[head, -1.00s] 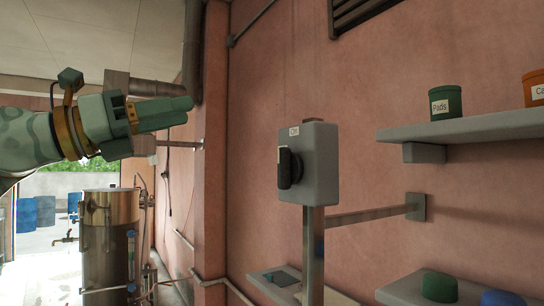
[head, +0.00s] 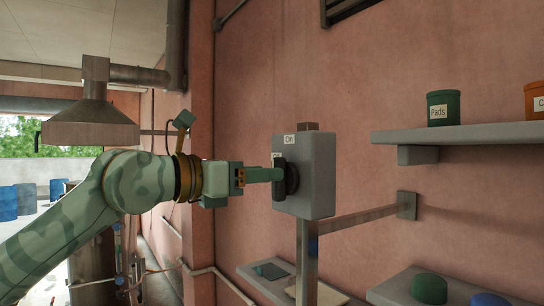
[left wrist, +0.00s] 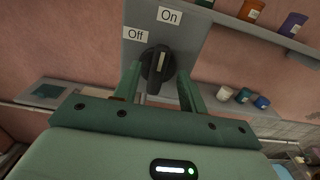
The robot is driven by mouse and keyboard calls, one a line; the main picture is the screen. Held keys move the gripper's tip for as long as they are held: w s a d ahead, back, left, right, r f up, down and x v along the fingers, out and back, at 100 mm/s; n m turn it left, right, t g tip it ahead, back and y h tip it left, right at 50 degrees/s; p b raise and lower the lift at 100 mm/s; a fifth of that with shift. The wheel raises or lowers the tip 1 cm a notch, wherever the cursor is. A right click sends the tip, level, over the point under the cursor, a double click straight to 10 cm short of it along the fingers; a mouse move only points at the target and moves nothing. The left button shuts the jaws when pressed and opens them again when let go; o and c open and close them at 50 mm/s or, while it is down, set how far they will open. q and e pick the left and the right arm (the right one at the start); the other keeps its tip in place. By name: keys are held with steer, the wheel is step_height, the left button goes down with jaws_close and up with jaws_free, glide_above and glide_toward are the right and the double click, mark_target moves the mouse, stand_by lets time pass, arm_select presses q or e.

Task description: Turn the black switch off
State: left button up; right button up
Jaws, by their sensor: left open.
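The black switch (head: 292,180) is a rotary knob on the face of a grey box (head: 318,175) on a post. In the left wrist view the knob (left wrist: 157,66) has a pale line pointing up, roughly toward the "On" label (left wrist: 169,16). The "Off" label (left wrist: 135,35) is to the upper left of the knob. My left gripper (head: 280,174) is at the box face. Its fingers are open, one on each side of the knob, in the left wrist view (left wrist: 158,80). Whether they touch it, I cannot tell. My right gripper is out of view.
A shelf (head: 470,134) with a green jar (head: 443,108) and an orange jar is on the wall at right. A lower shelf (head: 395,290) holds coloured lids. A metal bar (head: 365,215) ties the post to the wall. A hood (head: 92,125) hangs behind my left arm.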

arm_select(q)
steer(key=p+x, duration=0.1)
steer(key=x, duration=0.2)
steer(key=shift+w+a+f, duration=0.1)
steer(key=shift+c, duration=1.2)
jaws_close()
steer(key=shift+w+a+f+n+b, duration=0.1)
steer(key=shift+w+f+n+b, duration=0.05)
steer(key=shift+n+b, duration=2.85)
steer(key=shift+w+a+f+n+b, duration=0.15)
steer(key=shift+f+n+b, duration=0.05)
steer(key=shift+n+b, duration=2.75)
steer(key=shift+w+a+f+n+b, duration=0.1)
steer(key=shift+f+n+b, duration=0.05)
steer(key=shift+n+b, duration=2.85)
